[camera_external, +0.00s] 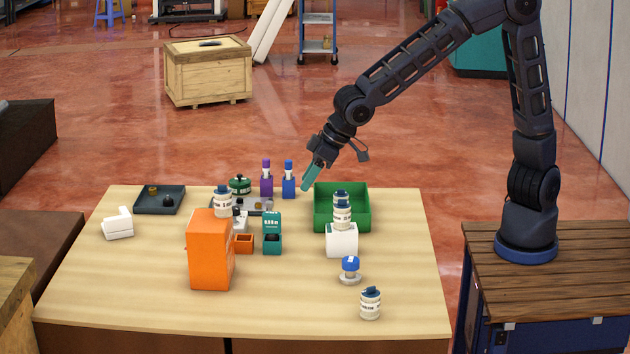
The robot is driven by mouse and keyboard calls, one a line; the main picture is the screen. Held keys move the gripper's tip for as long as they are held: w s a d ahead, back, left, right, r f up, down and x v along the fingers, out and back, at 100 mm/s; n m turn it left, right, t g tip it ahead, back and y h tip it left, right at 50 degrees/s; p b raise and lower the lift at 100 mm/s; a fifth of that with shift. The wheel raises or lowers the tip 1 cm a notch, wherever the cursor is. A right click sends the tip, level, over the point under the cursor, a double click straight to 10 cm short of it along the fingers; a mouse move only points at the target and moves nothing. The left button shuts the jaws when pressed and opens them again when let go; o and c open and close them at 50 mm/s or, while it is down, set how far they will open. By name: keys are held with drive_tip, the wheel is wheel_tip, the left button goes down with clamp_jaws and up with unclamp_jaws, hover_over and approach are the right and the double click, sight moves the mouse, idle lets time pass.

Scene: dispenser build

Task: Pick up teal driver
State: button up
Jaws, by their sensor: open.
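A slim teal piece (312,176), which looks like the teal driver, hangs tilted at the end of my gripper (320,157), above the table's back edge. My gripper is open, with its jaws at the upper end of the teal piece. I cannot tell whether the piece lies between the fingers, and the fingertips are too small to make out clearly. The green tray (362,187) is just below and to the right of it.
Purple (266,184) and blue (288,186) bottle-like items stand left of the gripper. An orange box (212,255), a teal block-like unit (272,240) and a white block (341,243) with stacked jars stand on the table (130,290). The front left is clear.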

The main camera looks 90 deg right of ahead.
sight(278, 213)
drive_tip(key=shift+t, duration=0.3)
drive_tip(key=w+a+f, duration=0.1)
drive_tip(key=w+f, duration=0.1)
drive_tip(key=w+a+f, duration=0.1)
drive_tip(key=w+f, duration=0.1)
drive_tip(key=w+a+f, duration=0.1)
drive_tip(key=f, duration=0.1)
drive_tip(key=shift+w+a+f, duration=0.25)
drive_tip(key=shift+w+f, duration=0.1)
drive_tip(key=shift+w, duration=0.05)
drive_tip(key=x, duration=0.4)
drive_tip(key=shift+w+d+r, duration=0.15)
drive_tip(key=shift+d, duration=0.25)
drive_tip(key=shift+w+f, duration=0.4)
drive_tip(key=shift+f, duration=0.2)
clamp_jaws()
